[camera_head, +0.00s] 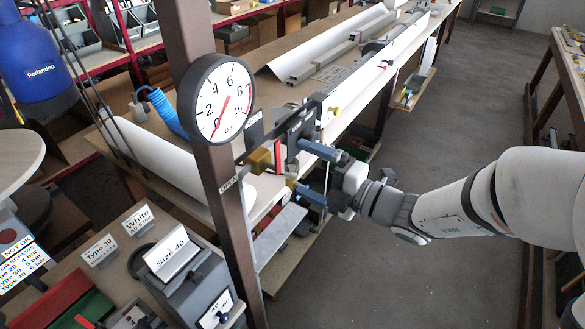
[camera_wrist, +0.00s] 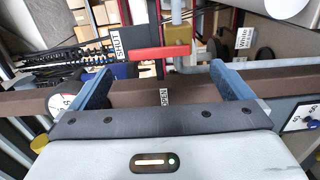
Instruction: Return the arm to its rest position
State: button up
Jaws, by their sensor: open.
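My arm (camera_head: 470,205) reaches in from the right edge of the head view. My gripper (camera_head: 302,170) is at its end, above the near edge of the long bench, with its blue-grey fingers spread apart. In the wrist view the two fingers of my gripper (camera_wrist: 160,78) stand wide apart with nothing held between them. A red lever (camera_head: 278,157) on a brass valve (camera_head: 260,161) lies just beyond the fingertips. In the wrist view the red lever (camera_wrist: 150,54) lies crosswise ahead of the gap between the fingers; I cannot tell the exact distance.
A brown post (camera_head: 212,180) with a round pressure gauge (camera_head: 216,98) stands left of my gripper. A long bench (camera_head: 270,85) bears white profiles. A grey machine (camera_head: 185,280) marked "Size 40" is at lower left. The grey floor (camera_head: 430,110) is clear behind my arm.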

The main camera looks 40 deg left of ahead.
jog(key=shift+w+d, duration=0.15)
jog(key=shift+d, duration=0.6)
jog(key=d+f+n+t+h+b, duration=0.2)
jog(key=d+n+h, duration=0.4)
jog(key=d+n, duration=0.5)
jog(key=s+d+f+n+t+h+b, duration=0.1)
jog(key=d+n+h, duration=0.5)
jog(key=d+n, duration=0.6)
jog(key=d+f+n+t+h+b, duration=0.3)
jog(key=d+n, duration=0.8)
jog(key=d, duration=0.9)
notch_tip(320, 180, down, 2)
jog(key=h, duration=0.2)
jog(key=shift+s+d+f+h, duration=0.2)
jog(key=shift+s+f+h, duration=0.05)
jog(key=shift+h, duration=0.15)
